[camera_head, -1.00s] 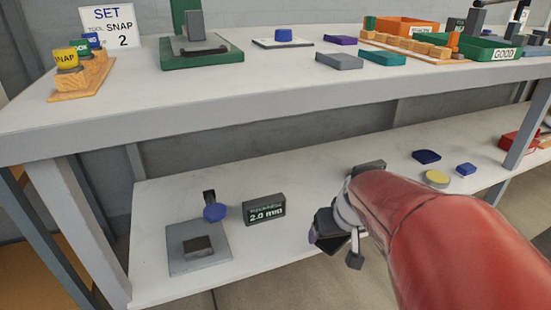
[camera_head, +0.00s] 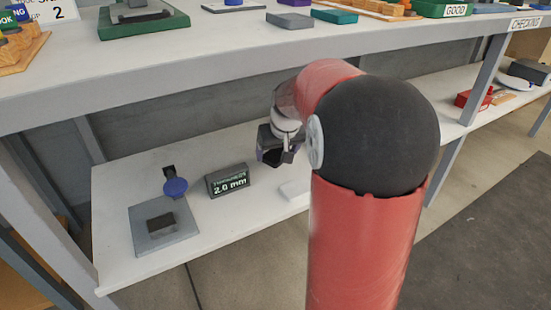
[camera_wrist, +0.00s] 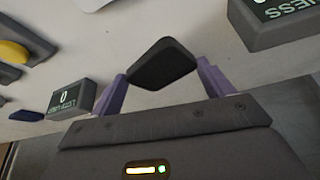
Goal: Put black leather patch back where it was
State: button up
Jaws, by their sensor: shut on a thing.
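The black leather patch (camera_wrist: 162,63) is a dark, flat piece with rounded corners, held between the two purple fingertips in the wrist view. My gripper (camera_wrist: 160,80) is shut on it, with the shelf surface behind. In the head view my gripper (camera_head: 268,158) hangs above the lower shelf (camera_head: 120,190), right of the thickness display. I cannot make out the patch in that view.
A thickness display (camera_head: 227,181) reads 2.0 mm. Left of it, a grey plate (camera_head: 180,238) holds a dark block (camera_head: 161,223), with a blue disc (camera_head: 175,187) behind. In the wrist view a small display (camera_wrist: 70,98) and a yellow disc (camera_wrist: 14,51) are at left.

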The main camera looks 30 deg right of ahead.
aim_at(278, 156)
jog(key=shift+w+f, duration=0.1)
jog(key=shift+w, duration=0.3)
jog(key=shift+f+b, duration=0.55)
jog(key=shift+f, duration=1.1)
jog(key=shift+f, duration=0.2)
jog(key=o, duration=1)
jog(key=shift+r, duration=0.1)
